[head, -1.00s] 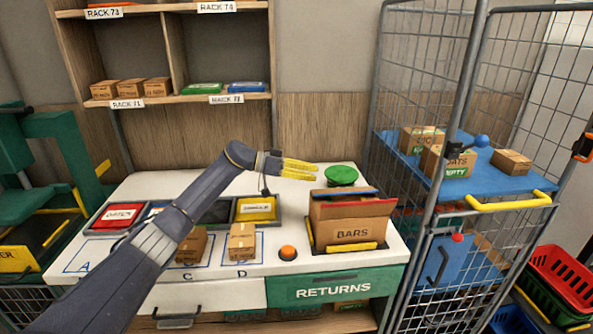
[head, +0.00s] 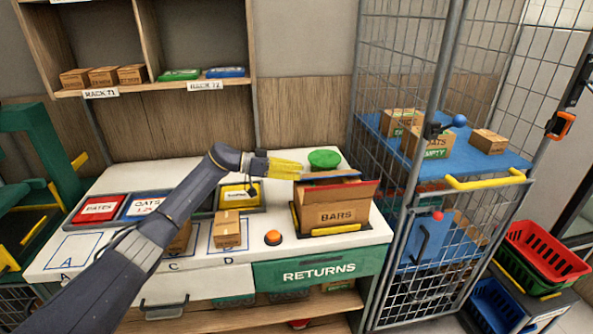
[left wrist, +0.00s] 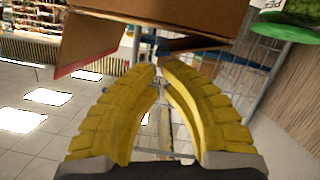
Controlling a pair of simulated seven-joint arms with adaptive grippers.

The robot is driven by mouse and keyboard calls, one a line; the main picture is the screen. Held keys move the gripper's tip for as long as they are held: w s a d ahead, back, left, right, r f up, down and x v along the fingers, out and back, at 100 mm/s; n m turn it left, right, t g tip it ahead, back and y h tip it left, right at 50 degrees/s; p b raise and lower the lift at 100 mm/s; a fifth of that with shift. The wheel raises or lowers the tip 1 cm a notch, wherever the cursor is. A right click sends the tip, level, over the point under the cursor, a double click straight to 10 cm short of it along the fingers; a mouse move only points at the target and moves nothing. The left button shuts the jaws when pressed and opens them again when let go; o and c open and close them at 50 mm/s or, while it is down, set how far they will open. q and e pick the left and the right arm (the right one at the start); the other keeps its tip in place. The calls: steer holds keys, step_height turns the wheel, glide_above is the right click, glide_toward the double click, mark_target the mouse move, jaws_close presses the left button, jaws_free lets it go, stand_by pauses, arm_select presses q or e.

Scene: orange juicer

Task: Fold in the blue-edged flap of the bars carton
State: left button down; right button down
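The bars carton (head: 335,215) stands on the right of the counter with its top flaps up. Its red-edged flap (head: 350,191) stands along the near side and its blue-edged flap (head: 335,175) along the far side. My left gripper (head: 303,171) is just beyond the carton's far left corner, close to the blue-edged flap; I cannot tell if they touch. In the left wrist view its yellow fingers (left wrist: 161,66) show a narrow gap with nothing held. The carton (left wrist: 150,20) fills the top there, with a dark flap beyond the fingertips. My right gripper is not in view.
A green round pad (head: 324,158) sits behind the carton. An orange button (head: 273,237) and a small carton (head: 227,230) are to its left. A wire cage with a blue shelf (head: 510,165) stands close on the right.

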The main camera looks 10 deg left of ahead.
arm_select(q)
steer(key=m, duration=0.1)
steer(key=s+f+m, duration=0.1)
steer(key=f+m+t, duration=0.1)
steer(key=shift+s+d+f+y, duration=0.2)
steer(key=shift+d+y, duration=0.05)
steer(key=shift+y, duration=0.05)
steer(key=shift+r, duration=0.1)
